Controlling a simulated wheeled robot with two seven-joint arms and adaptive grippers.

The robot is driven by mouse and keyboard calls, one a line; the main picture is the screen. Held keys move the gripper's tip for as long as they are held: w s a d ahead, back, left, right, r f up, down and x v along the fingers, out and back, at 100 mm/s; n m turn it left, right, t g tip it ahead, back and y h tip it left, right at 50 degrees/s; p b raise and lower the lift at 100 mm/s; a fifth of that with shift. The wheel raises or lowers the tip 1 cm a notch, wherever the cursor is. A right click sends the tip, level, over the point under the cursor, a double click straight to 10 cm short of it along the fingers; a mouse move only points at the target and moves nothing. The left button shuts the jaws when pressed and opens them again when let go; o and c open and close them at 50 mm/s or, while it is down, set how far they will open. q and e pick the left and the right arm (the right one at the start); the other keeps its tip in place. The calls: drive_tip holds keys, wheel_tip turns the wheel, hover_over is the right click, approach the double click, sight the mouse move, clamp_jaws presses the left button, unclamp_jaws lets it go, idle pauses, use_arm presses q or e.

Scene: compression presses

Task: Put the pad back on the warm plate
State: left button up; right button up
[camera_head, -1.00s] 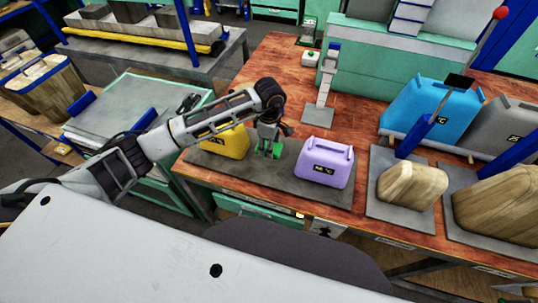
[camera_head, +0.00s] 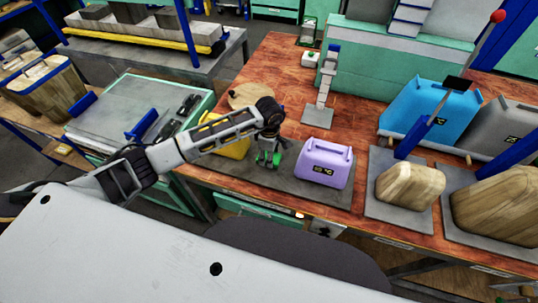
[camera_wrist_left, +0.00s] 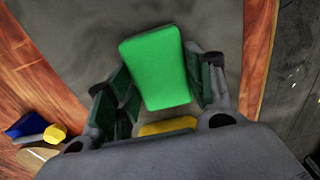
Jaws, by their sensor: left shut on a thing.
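The green pad (camera_wrist_left: 158,68) is a rounded rectangular block in the left wrist view, between the dark green fingers of my left gripper (camera_wrist_left: 160,90). In the head view the shut gripper (camera_head: 268,158) points down above the dark grey plate (camera_head: 309,192), between a yellow container (camera_head: 236,148) and a purple container (camera_head: 324,163). The pad is small and partly hidden by the fingers there. I cannot tell whether it touches the plate, or which plate is the warm one. My right gripper is not in view.
Two grey plates on the right carry wooden blocks (camera_head: 405,186) (camera_head: 497,205). Blue (camera_head: 432,110) and grey (camera_head: 500,127) containers stand behind them. A post on a grey base (camera_head: 325,90) and a round wooden board (camera_head: 250,95) are farther back. Red-brown tabletop (camera_head: 355,110) lies clear between.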

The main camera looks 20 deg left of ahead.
use_arm(q)
drive_tip(key=shift+f, duration=0.25)
drive_tip(key=shift+f, duration=0.15)
drive_tip(key=o, duration=1)
drive_tip(key=shift+r, duration=0.35)
wheel_tip(320, 180, up, 12)
drive_tip(key=shift+f+b, duration=0.2)
drive_tip(key=shift+b, duration=0.85)
